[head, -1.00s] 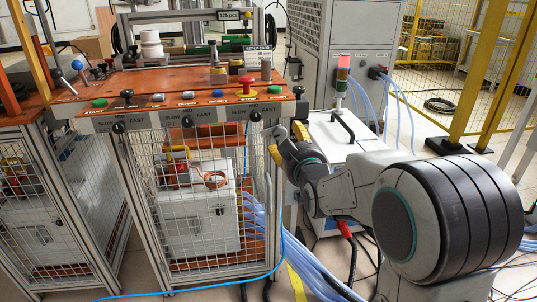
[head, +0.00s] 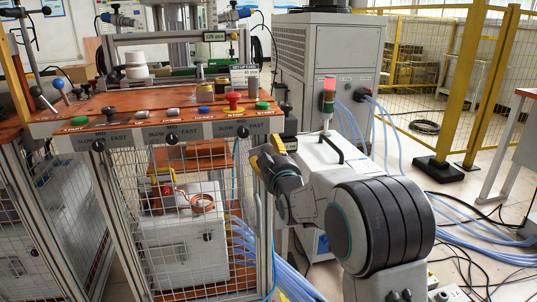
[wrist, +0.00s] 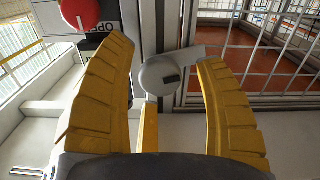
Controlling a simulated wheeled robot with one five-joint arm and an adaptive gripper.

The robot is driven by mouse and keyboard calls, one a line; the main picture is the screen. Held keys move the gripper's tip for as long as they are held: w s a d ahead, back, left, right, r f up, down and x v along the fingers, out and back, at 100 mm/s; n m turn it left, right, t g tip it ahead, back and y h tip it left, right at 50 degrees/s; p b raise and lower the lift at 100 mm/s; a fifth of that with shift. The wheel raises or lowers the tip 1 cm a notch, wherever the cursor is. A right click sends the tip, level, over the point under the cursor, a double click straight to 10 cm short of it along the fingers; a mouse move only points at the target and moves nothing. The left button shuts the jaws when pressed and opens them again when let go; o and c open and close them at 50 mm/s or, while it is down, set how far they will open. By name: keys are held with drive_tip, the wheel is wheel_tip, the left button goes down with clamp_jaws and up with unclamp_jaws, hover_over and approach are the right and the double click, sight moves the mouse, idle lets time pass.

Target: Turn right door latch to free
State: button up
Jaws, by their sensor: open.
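In the wrist view a grey round latch (wrist: 158,76) with a dark slot and a flat arm pointing right sits on a metal frame post. My gripper (wrist: 164,54) is open, its two yellow fingers on either side of the latch. I see no clear contact between fingers and latch. In the head view my gripper (head: 266,160) is at the right front post of the mesh cabinet (head: 188,222), below the orange control panel (head: 165,100). The latch is hidden there behind my gripper.
A red knob (wrist: 82,12) beside an "OPEN" label is close to the left finger in the wrist view. Wire mesh (wrist: 262,45) lies to the right. A white box with a black handle (head: 333,150) stands right of the cabinet, with blue hoses (head: 245,250) below.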

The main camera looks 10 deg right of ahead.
drive_tip(key=shift+w, duration=0.8)
drive_tip(key=shift+c, duration=0.2)
drive_tip(key=shift+f, duration=0.1)
drive_tip(key=c, duration=1.2)
